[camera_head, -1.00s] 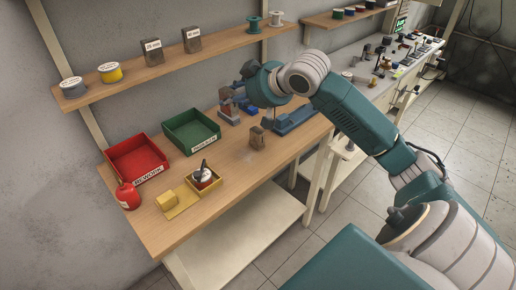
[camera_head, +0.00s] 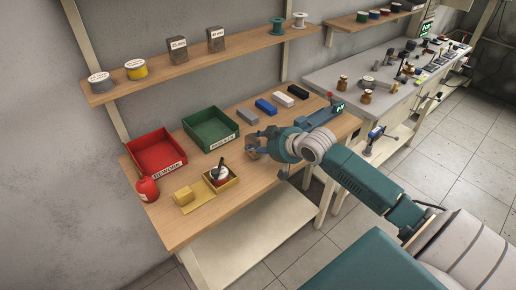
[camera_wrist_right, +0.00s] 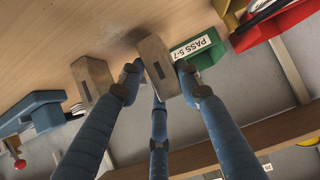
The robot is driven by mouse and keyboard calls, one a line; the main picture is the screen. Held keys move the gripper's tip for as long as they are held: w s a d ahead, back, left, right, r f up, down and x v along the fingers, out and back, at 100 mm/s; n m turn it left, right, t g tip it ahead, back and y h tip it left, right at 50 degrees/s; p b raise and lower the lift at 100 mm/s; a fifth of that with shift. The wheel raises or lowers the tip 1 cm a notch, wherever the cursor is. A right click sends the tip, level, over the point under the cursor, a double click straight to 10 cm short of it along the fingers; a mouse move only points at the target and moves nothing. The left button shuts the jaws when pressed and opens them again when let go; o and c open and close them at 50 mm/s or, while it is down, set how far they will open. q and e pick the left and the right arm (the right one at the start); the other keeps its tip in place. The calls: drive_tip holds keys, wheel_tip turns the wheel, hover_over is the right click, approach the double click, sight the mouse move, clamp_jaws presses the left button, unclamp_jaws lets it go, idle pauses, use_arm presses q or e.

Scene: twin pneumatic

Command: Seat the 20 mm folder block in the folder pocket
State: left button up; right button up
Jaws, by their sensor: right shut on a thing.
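My right gripper (camera_head: 254,148) is low over the wooden bench in the head view, where the block it holds is mostly hidden. In the right wrist view the blue fingers of this gripper (camera_wrist_right: 158,85) are closed around a brown block (camera_wrist_right: 152,60) with a dark slot in its end. A second, similar brown block (camera_wrist_right: 91,76) stands apart to its left. I cannot tell whether the held block touches the bench, nor read a size on either block. A blue fixture (camera_head: 318,118) with a small green display stands on the bench; I cannot make out the folder pocket. My left gripper is out of view.
A green bin (camera_head: 211,127) and red bin (camera_head: 157,152) stand at the back left. Grey, blue, white and black bars (camera_head: 266,106) lie behind the gripper. Labelled blocks (camera_head: 216,41) stand on the shelf.

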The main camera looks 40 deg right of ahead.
drive_tip(key=shift+f, duration=1.1)
drive_tip(key=o, duration=1.3)
drive_tip(key=shift+f, duration=0.2)
drive_tip(key=shift+o, duration=0.2)
